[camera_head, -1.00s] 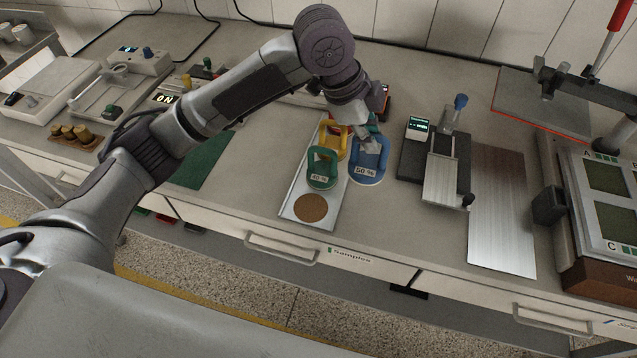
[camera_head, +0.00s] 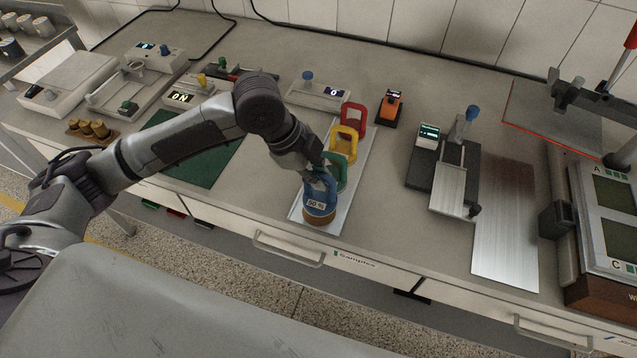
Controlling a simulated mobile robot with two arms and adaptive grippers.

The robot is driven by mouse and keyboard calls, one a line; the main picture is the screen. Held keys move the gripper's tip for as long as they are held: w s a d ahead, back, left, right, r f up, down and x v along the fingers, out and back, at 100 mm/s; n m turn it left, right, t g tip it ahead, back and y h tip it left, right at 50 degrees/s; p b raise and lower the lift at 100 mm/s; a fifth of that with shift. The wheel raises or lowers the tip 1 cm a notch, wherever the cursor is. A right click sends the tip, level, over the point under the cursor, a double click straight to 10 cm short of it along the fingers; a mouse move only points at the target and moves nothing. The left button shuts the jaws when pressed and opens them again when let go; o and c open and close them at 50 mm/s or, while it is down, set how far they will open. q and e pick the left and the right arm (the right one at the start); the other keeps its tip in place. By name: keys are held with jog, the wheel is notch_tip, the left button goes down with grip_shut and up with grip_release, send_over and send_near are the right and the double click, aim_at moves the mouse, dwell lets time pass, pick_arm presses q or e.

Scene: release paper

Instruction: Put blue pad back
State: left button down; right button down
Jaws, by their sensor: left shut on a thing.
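The blue pad (camera_head: 318,201), labelled 50 %, is at the near end of the white tray (camera_head: 335,219), over the round brown spot there. My left gripper (camera_head: 318,178) is shut on the blue pad's handle from above. I cannot tell whether the pad touches the tray. A green pad (camera_head: 340,170) stands just behind it on the tray, partly hidden by the gripper. A red pad (camera_head: 349,121) and a yellow pad (camera_head: 343,139) stand farther back in the same row. My right gripper is not in view.
Right of the tray, the bench is clear up to a black device with a metal plate (camera_head: 447,188). A small orange device (camera_head: 389,106) stands behind the tray. A green mat (camera_head: 205,160) lies to the left. A drawer handle (camera_head: 288,250) sticks out below the front edge.

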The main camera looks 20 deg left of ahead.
aim_at(326, 196)
pick_arm(q)
jog(key=shift+w+f+p, duration=0.1)
jog(key=shift+f+p, duration=0.2)
jog(key=shift+f, duration=1.45)
jog(key=c, duration=1.6)
grip_release()
jog(key=shift+f, duration=0.25)
jog(key=o, duration=0.4)
jog(key=shift+o, duration=0.2)
jog(key=v, duration=1.2)
jog(key=shift+b, duration=0.45)
jog(key=shift+r, duration=0.1)
